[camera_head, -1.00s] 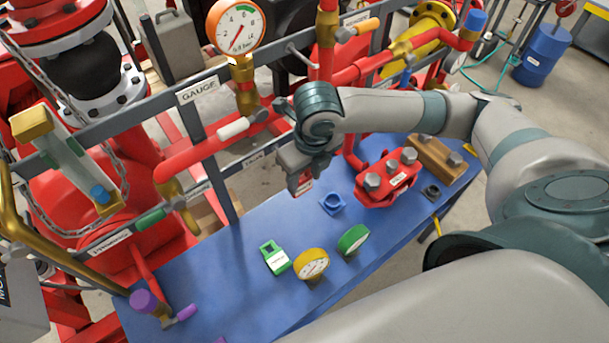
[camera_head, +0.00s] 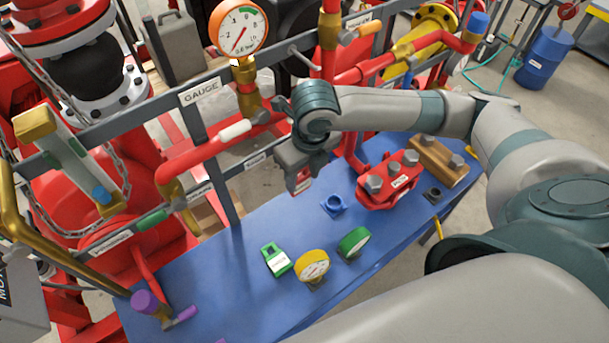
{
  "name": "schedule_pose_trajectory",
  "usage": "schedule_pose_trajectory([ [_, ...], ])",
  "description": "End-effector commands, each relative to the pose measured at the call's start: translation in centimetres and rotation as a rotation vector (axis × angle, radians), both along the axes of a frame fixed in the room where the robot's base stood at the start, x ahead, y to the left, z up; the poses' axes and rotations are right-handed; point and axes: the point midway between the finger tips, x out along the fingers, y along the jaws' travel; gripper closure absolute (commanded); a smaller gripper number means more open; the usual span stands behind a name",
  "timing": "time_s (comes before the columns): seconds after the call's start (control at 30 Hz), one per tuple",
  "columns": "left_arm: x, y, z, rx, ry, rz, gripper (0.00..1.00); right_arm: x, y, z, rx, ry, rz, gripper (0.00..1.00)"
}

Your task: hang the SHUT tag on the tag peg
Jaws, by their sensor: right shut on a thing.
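My right gripper (camera_head: 303,179) hangs over the back edge of the blue bench, just in front of the grey frame. It is shut on a small red and white piece, taken as the SHUT tag (camera_head: 303,184). Most of the tag is hidden by the fingers and its lettering cannot be read. A thin grey peg (camera_head: 303,57) sticks out from the upper rail, above and apart from the gripper; it may be the tag peg, but no label confirms this. My left gripper is not in view.
A red pipe (camera_head: 195,158) and dial gauge (camera_head: 238,31) are left of the gripper.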

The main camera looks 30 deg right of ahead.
Motion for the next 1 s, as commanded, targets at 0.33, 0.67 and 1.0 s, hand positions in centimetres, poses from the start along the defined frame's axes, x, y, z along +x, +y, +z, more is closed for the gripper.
schedule_pose_trajectory([
  [0.33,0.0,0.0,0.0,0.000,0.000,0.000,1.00,0.0,0.0,0.0,0.000,0.000,0.000,0.78],
  [0.67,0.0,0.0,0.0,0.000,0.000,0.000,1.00,0.2,0.0,0.0,0.000,0.000,0.000,0.78],
  [1.0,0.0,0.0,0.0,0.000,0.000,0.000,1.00,1.1,0.2,-0.1,0.001,0.000,0.001,0.78],
])
